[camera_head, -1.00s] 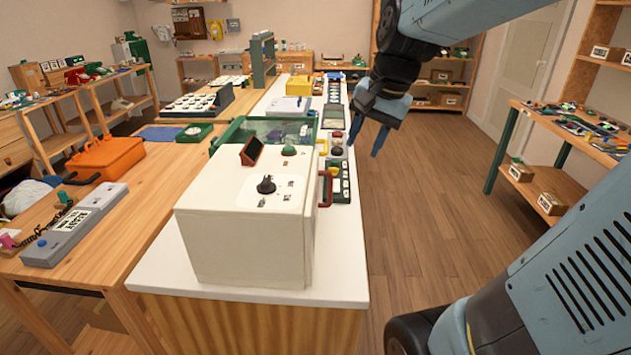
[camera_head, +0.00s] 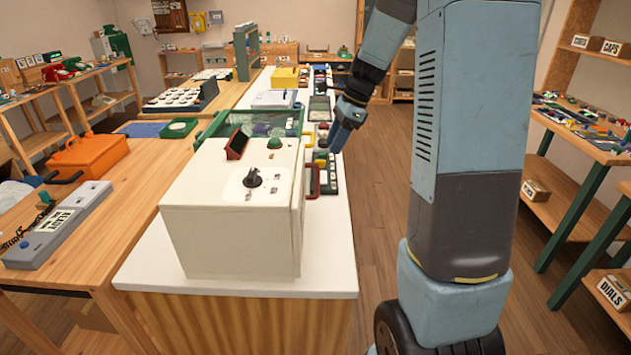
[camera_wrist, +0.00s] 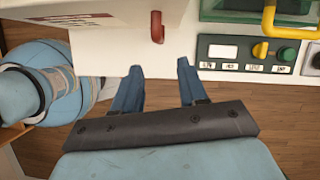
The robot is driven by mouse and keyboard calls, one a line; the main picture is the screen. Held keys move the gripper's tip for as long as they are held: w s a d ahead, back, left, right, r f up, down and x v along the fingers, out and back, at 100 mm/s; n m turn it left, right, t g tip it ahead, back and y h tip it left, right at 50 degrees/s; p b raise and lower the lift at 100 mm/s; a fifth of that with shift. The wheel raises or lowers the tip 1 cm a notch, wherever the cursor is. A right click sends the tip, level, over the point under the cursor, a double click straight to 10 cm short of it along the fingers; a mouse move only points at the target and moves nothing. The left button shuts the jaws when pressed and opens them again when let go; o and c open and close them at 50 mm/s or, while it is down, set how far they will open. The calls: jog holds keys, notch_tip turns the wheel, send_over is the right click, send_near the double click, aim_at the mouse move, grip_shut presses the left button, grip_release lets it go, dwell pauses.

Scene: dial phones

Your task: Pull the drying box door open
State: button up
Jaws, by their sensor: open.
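The drying box (camera_head: 230,215) is a white box with a black knob on top, standing at the near end of the white-topped bench. Its door side faces right in the head view, where a red handle (camera_head: 313,181) sticks out. In the wrist view the red handle (camera_wrist: 157,27) hangs at the top middle, on the pale door (camera_wrist: 120,40). My gripper (camera_wrist: 160,80) is open and empty there, its two blue fingers apart, below the handle in the picture and not around it. In the head view my gripper (camera_head: 338,140) is just right of the box, above the bench edge.
A control panel (camera_wrist: 255,52) with a yellow knob and a green button sits beside the box on the bench. A yellow bar handle (camera_wrist: 290,30) is near it. A green-framed case (camera_head: 262,122) stands behind the box. Open wooden floor lies right of the bench.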

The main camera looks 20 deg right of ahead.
aim_at(317, 193)
jog(key=x, duration=1.3)
jog(key=shift+f, duration=0.15)
grip_shut()
jog(key=shift+w, duration=0.1)
